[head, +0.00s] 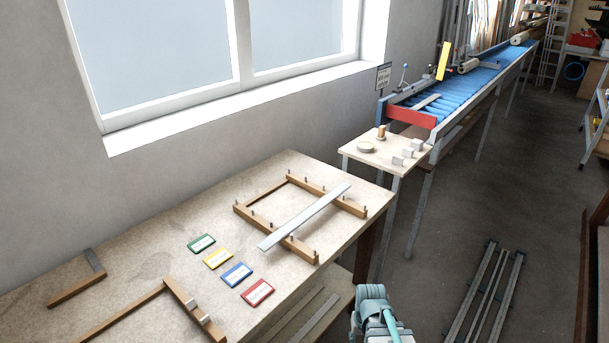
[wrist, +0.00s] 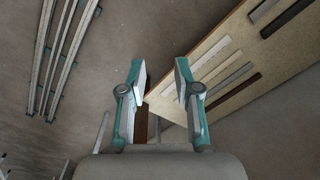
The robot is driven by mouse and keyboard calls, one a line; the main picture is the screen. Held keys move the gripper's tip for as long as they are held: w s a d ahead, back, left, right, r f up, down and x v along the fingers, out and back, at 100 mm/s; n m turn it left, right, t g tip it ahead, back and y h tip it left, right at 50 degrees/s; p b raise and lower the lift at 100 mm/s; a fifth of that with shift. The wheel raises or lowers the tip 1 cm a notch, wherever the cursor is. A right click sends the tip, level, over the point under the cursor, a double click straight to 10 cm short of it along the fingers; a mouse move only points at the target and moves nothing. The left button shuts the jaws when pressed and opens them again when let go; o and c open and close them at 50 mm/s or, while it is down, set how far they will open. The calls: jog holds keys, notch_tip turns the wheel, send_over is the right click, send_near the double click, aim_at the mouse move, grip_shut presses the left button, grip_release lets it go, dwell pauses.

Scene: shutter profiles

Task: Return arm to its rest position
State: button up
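My gripper (wrist: 160,84) shows in the wrist view with its two fingers apart and nothing between them. It is above the floor near the corner of a board-like shelf (wrist: 228,72) that carries several strips. In the head view, part of my arm shows at the bottom, right of the workbench (head: 150,230); the fingers cannot be made out there. A light grey profile (head: 305,217) lies across a wooden frame with pegs (head: 290,240) on the bench, apart from my arm.
Green, yellow, blue and red cards (head: 257,292) lie on the bench. A second wooden frame (head: 120,311) is at the front left. A small side table (head: 358,160) and a blue roller conveyor (head: 460,90) stand behind. Long rails (head: 485,295) lie on the floor at right.

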jog(key=s+f+g+b, duration=0.7)
jog(key=s+f+b, duration=0.6)
jog(key=s+f, duration=1.6)
notch_tip(320, 180, down, 3)
jog(key=shift+s+r, duration=0.1)
jog(key=shift+s, duration=0.25)
jog(key=shift+d, duration=0.1)
